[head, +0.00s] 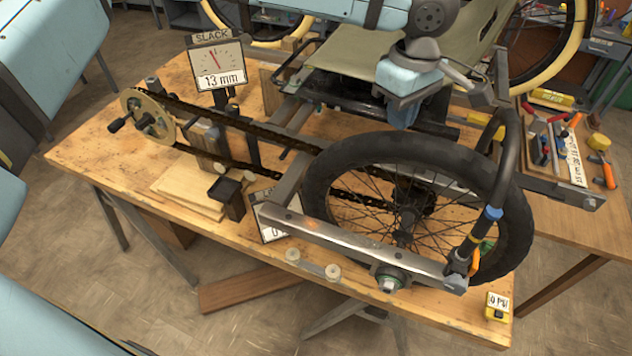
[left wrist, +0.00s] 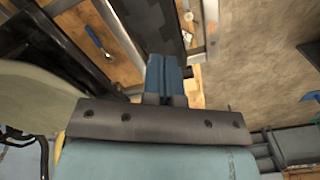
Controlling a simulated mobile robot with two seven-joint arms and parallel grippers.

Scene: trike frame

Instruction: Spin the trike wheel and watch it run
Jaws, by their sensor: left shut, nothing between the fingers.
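The trike wheel (head: 330,165) has a black knobbly tire and dark spokes. It stands upright in the frame at the table's right front, with a flat metal bar (head: 350,238) across its near side. A black chain (head: 250,128) runs from the wheel hub to a crank and chainring (head: 147,116) at the left. My left gripper (head: 402,114) is shut and empty, pointing down by the top of the tire; I cannot tell whether it touches. The left wrist view shows its blue fingers (left wrist: 165,80) in front of the dark tire (left wrist: 152,25). My right gripper is not in view.
A slack dial (head: 216,65) reads 13 mm. A second gauge (head: 270,222) is partly hidden behind the bar. A small yellow meter (head: 497,307) sits at the front right corner. A tool tray (head: 590,202) is at the right. Wooden boards (head: 188,186) lie left of the wheel.

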